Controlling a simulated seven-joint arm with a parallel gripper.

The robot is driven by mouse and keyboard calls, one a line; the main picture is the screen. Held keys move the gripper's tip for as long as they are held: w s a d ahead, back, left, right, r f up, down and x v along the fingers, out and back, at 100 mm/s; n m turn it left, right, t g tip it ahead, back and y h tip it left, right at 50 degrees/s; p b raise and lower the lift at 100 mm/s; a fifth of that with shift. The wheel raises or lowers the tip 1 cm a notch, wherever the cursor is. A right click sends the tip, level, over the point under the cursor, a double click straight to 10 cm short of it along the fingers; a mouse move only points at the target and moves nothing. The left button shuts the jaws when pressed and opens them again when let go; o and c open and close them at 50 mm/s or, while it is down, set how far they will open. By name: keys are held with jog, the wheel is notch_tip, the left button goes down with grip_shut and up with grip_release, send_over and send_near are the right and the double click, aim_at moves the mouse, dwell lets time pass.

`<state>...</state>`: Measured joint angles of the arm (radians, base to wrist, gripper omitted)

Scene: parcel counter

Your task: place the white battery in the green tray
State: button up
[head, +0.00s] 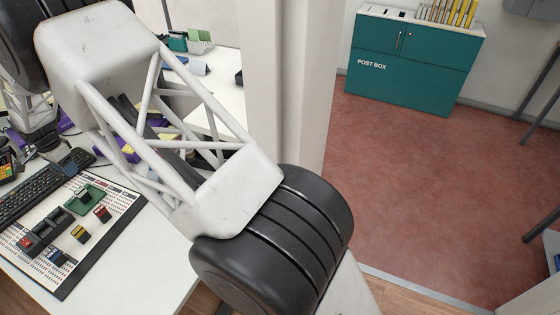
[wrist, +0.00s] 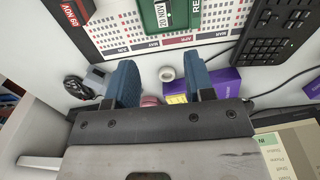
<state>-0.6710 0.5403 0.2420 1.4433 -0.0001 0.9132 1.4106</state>
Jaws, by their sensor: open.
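My gripper (wrist: 161,80) is open, its two blue fingers apart with nothing held between them. The green tray (head: 97,194) lies on a printed calendar mat on the desk in the head view, with a small dark and pale item in it. A green part with a white date label (wrist: 150,18) shows at the top of the wrist view, cut by the edge; it may be the same tray. I cannot make out the white battery with certainty in either view. My arm hides part of the desk in the head view.
The mat (head: 126,210) also bears a dark tray (head: 50,229) and small red, yellow (head: 80,234) and blue blocks. A keyboard (head: 35,195) lies beside it. The desk's front is clear.

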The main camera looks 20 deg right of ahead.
jog(key=s+d+r+n, duration=0.1)
jog(key=d+r, duration=0.6)
jog(key=d, duration=0.2)
jog(key=s+d+r+n, duration=0.1)
jog(key=s+d+r, duration=0.1)
jog(key=d+r, duration=0.6)
jog(key=s+d+r+n, duration=0.1)
jog(key=s+d+r, duration=0.2)
jog(key=d, duration=0.4)
jog(key=s+d+r+t, duration=0.1)
jog(key=s+d+r, duration=0.25)
jog(key=d, duration=0.35)
jog(key=s+d+r+n, duration=0.1)
jog(key=s+d+r, duration=0.2)
jog(key=d, duration=0.3)
jog(key=s+d+n, duration=0.1)
jog(key=s+d, duration=0.7)
jog(key=s, duration=0.3)
jog(key=s+d+n+t, duration=0.1)
jog(key=s+d, duration=0.7)
jog(key=s, duration=0.3)
jog(key=s+d+n, duration=0.2)
jog(key=s+d, duration=0.5)
jog(key=s, duration=0.5)
jog(key=shift+d+f+t, duration=0.3)
jog(key=shift+d, duration=0.1)
